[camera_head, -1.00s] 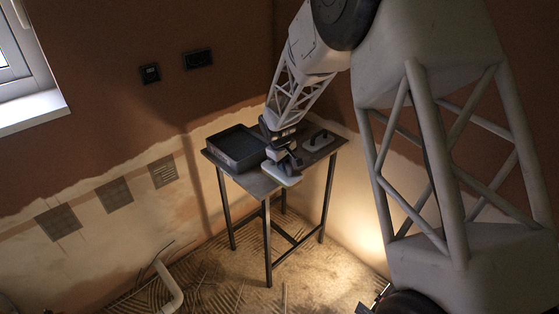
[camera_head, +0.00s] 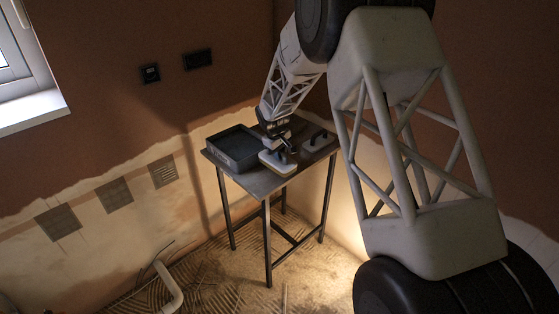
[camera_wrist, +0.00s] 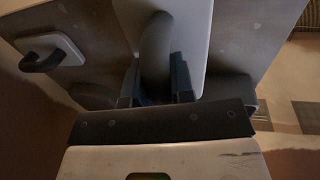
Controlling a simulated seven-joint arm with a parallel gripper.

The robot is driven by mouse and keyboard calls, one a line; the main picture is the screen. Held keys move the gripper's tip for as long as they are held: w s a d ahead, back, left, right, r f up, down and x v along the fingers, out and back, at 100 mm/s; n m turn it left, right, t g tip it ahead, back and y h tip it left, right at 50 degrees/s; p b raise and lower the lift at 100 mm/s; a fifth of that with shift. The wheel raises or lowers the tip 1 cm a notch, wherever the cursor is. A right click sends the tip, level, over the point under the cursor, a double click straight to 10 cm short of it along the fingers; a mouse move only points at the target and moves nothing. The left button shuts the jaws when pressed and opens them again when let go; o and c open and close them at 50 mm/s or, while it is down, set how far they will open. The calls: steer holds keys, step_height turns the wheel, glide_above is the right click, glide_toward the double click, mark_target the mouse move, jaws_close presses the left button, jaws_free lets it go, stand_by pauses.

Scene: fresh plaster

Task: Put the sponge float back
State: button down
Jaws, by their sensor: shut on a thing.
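My gripper (camera_head: 279,139) is shut on the dark handle of the sponge float (camera_head: 271,162). The float has a pale flat board and is low over the middle of the small table; I cannot tell whether it touches the tabletop. In the wrist view my gripper's fingers (camera_wrist: 156,82) sit on either side of the curved handle, and the pale float board (camera_wrist: 191,30) shows beyond it. The lower part of the handle is hidden.
A dark open tray (camera_head: 222,162) stands on the left of the table (camera_head: 256,187). A second float (camera_head: 318,141) with a black handle lies at the table's right; it also shows in the wrist view (camera_wrist: 67,44). The front strip of the tabletop is bare.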

mark_target(275, 162)
steer(key=shift+f, duration=1.75)
steer(key=shift+f, duration=0.1)
steer(key=c, duration=1)
jaws_free()
steer(key=r, duration=0.4)
steer(key=s+a+r, duration=0.1)
steer(key=r, duration=0.7)
steer(key=shift+s+a, duration=0.3)
steer(key=shift+s, duration=0.05)
